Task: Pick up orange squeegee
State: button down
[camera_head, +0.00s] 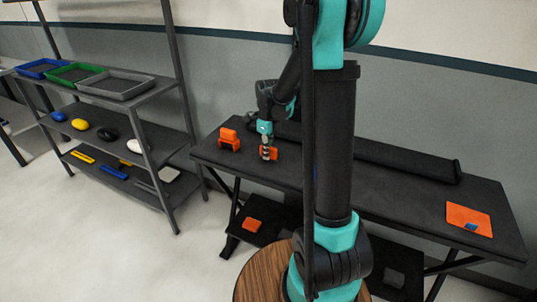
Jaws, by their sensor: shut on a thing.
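An orange squeegee (273,154) stands out against the dark table top, left of my arm column. My gripper (267,155) points down at it and is shut on it. The gripper covers part of the squeegee. I cannot tell whether the squeegee touches the table. Another orange piece (229,140), block-like in shape, stands on the table just left of the gripper.
The dark table (400,205) holds a long black roll (405,161) along its back and an orange sheet (469,217) at right. A shelf (140,98) with trays and coloured items stands at left. My arm hides the table's middle.

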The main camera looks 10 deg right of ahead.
notch_tip(320, 180, up, 20)
dwell(0.7)
jog(key=c, duration=2)
grip_release()
grip_shut()
jog(key=shift+s, duration=0.1)
